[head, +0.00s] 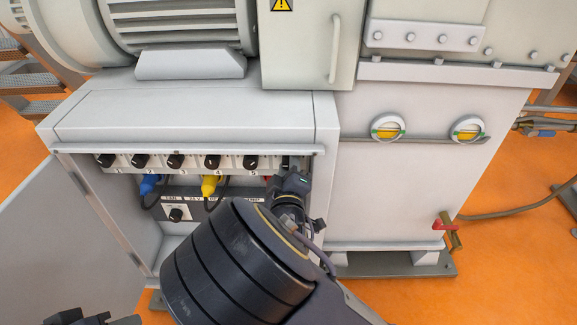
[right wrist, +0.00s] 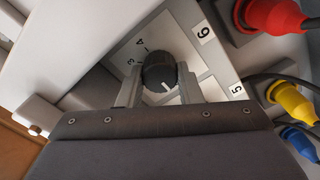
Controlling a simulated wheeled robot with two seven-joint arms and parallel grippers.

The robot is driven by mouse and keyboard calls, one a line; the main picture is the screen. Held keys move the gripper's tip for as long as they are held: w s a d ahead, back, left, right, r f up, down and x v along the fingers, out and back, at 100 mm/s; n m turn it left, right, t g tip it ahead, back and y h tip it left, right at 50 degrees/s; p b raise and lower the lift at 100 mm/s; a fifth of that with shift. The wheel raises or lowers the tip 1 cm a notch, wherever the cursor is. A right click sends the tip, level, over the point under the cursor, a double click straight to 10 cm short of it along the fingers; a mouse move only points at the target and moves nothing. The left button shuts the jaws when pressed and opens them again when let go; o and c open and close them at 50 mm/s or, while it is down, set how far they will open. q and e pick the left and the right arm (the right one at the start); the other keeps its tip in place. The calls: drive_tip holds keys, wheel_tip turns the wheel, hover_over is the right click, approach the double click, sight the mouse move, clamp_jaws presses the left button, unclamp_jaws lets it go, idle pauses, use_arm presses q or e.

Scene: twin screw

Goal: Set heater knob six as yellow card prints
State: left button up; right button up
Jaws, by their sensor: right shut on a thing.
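Heater knob six (right wrist: 158,72) is a round black knob with a white pointer line, on a pale dial plate beside a printed "6" label (right wrist: 203,31). The dial marks 3 and 4 show at its upper left in the right wrist view; the pointer line lies on its lower-right side. My right gripper (right wrist: 159,82) has one finger on each side of the knob and is shut on it. In the head view my right gripper (head: 292,183) hides this knob. Dark parts of my left gripper (head: 82,318) show at the bottom left edge; its jaws are unclear. I see no yellow card.
Several other black knobs, such as knob five (head: 251,162), line the cabinet (head: 190,118) to the left. Below hang a blue plug (head: 149,184), a yellow plug (head: 210,186) and, in the wrist view, a red plug (right wrist: 272,15). The open cabinet door (head: 70,235) stands at left.

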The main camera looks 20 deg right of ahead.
drive_tip(key=shift+m, duration=0.4)
drive_tip(key=shift+c, duration=0.3)
drive_tip(key=shift+s+d+f+m+b, duration=0.1)
drive_tip(key=shift+m+b, duration=3.95)
drive_tip(key=shift+m, duration=2.45)
drive_tip(key=shift+d+f+m+b, duration=0.1)
drive_tip(key=shift+m+b, duration=3.9)
drive_tip(key=shift+m, duration=2.5)
drive_tip(key=shift+r, duration=0.1)
drive_tip(key=o, duration=1)
